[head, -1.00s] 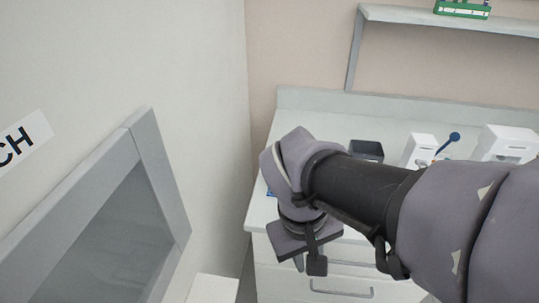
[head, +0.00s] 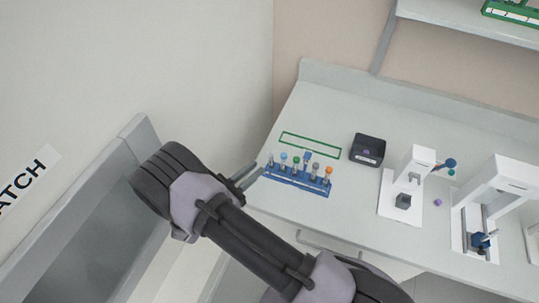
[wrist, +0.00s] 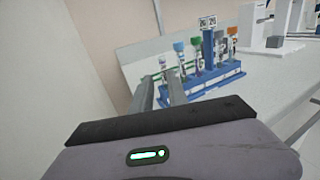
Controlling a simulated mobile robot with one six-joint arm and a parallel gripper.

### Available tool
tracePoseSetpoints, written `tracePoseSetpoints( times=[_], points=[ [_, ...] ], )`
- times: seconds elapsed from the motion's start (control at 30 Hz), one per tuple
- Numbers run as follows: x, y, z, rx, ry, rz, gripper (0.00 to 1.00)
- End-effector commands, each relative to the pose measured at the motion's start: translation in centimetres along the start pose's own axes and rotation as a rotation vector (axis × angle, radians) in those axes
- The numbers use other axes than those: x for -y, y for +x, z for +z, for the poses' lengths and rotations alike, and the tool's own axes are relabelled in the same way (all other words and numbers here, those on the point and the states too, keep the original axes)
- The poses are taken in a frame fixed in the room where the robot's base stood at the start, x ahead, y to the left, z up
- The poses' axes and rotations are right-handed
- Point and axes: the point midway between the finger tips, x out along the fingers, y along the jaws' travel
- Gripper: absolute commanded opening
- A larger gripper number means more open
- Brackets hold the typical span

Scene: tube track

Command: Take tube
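A blue rack (head: 300,181) stands on the bench near its left edge and holds several upright tubes with blue, green, purple and orange caps (head: 327,170). The leftmost tube appears just beyond the fingertips. The lower part of the rack's left end is partly hidden by a finger.
A green outlined rectangle (head: 311,145) is marked behind the rack. A dark box (head: 368,150) and white devices (head: 408,180) stand to the right. A wall is close on the left, with a grey-framed hatch (head: 80,215). A shelf (head: 470,28) hangs above.

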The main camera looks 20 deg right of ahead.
Motion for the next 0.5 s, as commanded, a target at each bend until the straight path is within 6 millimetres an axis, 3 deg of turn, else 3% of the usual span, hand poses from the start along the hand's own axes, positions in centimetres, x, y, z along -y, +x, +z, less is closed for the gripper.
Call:
tracePoseSetpoints(
  times=[0.1,0.5],
  points=[
    [0.2,3.0,-0.1,-0.001,0.002,-0.008,0.19],
    [0.4,9.8,-0.7,-0.002,0.004,-0.008,0.19]
  ],
)
